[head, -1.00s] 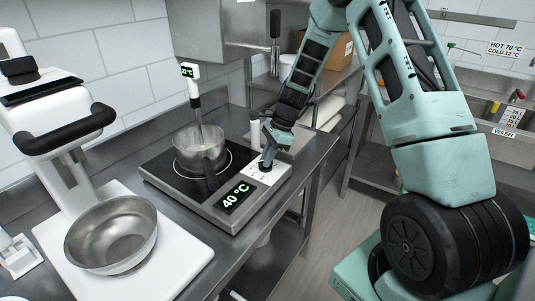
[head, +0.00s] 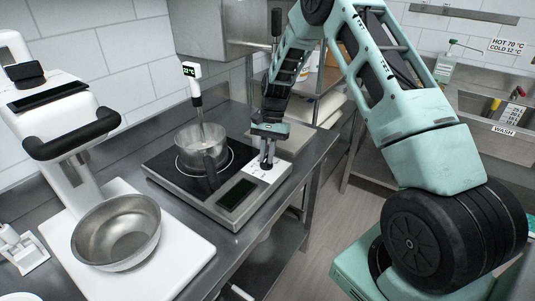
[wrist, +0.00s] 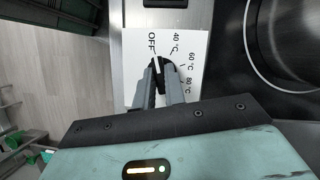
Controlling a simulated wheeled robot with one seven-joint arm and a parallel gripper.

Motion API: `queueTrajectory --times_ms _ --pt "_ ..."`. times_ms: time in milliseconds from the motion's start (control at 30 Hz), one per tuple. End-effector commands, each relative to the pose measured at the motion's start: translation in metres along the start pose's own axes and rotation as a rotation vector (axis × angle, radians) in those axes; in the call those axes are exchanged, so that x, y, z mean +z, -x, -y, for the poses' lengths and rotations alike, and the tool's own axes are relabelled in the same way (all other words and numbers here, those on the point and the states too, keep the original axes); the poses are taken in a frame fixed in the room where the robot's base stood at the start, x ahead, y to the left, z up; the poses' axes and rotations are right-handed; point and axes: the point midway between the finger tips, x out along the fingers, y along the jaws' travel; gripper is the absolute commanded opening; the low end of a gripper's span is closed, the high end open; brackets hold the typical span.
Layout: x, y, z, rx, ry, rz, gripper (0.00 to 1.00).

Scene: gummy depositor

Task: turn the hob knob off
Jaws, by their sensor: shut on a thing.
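The hob knob (wrist: 161,62) is a small dark knob on a white dial plate (wrist: 135,80) marked OFF, 40, 60 and 80 °C. Its pale pointer line points toward the OFF mark in the wrist view. My gripper (wrist: 158,73) is shut on the knob, with a grey finger on each side. In the head view my gripper (head: 267,163) reaches down onto the front right of the hob (head: 166,178) and hides most of the knob. The hob display (head: 237,194) is dark.
A steel bowl (head: 116,230) sits on a white-based machine at the left. The steel bench edge lies just right of the hob.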

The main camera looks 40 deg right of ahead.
Motion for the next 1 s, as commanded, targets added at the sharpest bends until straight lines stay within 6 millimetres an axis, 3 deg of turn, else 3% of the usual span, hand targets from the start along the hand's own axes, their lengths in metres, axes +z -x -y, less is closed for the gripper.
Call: queueTrajectory --times_ms 300,867,900,967,1000 --pt "-0.0002 0.0008 0.0015 0.046 0.115 -0.002 0.0" --pt "-0.0003 0.0009 0.0013 0.057 0.141 -0.003 0.0" --pt "-0.0003 0.0008 0.0013 0.057 0.141 -0.003 0.2" --pt "-0.0003 0.0008 0.0012 0.057 0.141 -0.002 0.34" --pt "-0.0002 0.0007 0.0012 0.057 0.141 -0.002 0.34"
